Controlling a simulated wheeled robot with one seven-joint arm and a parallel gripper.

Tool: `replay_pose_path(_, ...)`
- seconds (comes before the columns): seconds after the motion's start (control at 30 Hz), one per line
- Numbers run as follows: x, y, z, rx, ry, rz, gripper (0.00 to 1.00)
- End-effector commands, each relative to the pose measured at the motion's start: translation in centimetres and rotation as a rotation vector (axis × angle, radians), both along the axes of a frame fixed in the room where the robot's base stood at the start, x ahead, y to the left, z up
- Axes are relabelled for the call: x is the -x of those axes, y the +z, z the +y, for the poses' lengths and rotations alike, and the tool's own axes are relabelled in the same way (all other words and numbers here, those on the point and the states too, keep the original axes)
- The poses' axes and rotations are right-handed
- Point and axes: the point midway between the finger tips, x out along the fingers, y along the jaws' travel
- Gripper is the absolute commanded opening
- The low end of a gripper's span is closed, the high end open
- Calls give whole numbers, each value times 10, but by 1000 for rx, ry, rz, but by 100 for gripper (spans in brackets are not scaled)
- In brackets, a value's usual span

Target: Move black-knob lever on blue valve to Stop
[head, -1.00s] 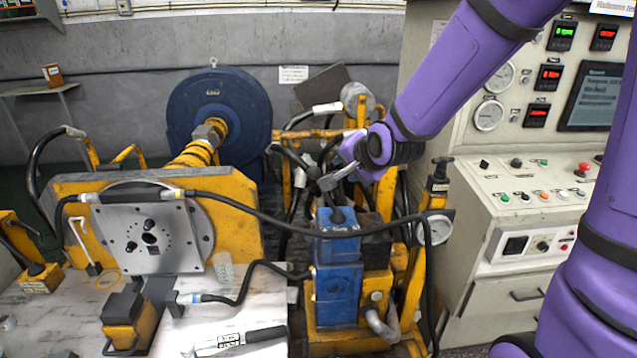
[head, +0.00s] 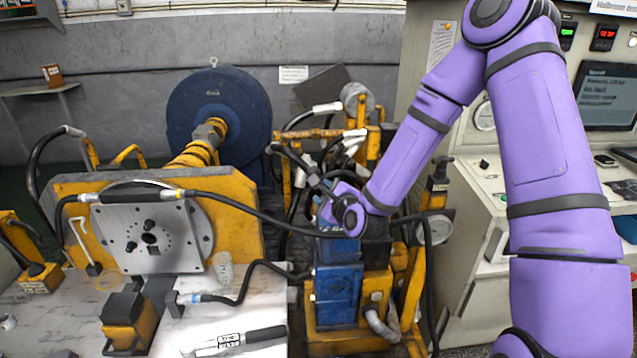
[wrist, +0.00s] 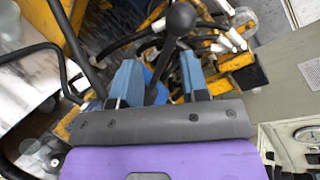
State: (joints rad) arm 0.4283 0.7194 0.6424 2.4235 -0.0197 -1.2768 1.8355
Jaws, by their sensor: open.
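The blue valve (head: 337,285) stands upright in the middle of the head view on a yellow frame. Its black-knob lever (wrist: 180,19) shows in the wrist view, with the round knob beyond my fingertips and the dark shaft running back between the fingers. My gripper (wrist: 159,65) is open, with one blue-padded finger on each side of the shaft. Contact with the shaft cannot be told.
Black hoses (head: 262,212) cross in front of the valve and loop around it. A yellow-mounted grey plate (head: 145,238) is at left. A control cabinet (head: 480,250) stands behind my arm at right.

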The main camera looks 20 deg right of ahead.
Motion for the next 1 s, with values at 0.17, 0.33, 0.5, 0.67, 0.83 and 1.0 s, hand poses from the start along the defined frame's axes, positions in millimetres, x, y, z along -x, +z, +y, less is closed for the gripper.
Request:
replay_pose_path(0.17,-1,-17,-5,-233,-90,-45,41)
replay_pose_path(0.33,0,-25,-11,-399,-158,-88,41)
replay_pose_path(0.5,0,-28,-14,-475,-189,-112,41)
replay_pose_path(0.67,-8,-28,-14,-486,-194,-119,41)
replay_pose_path(0.83,-34,-28,-14,-484,-194,-119,41)
replay_pose_path(1.0,-65,-28,-13,-484,-193,-118,41)
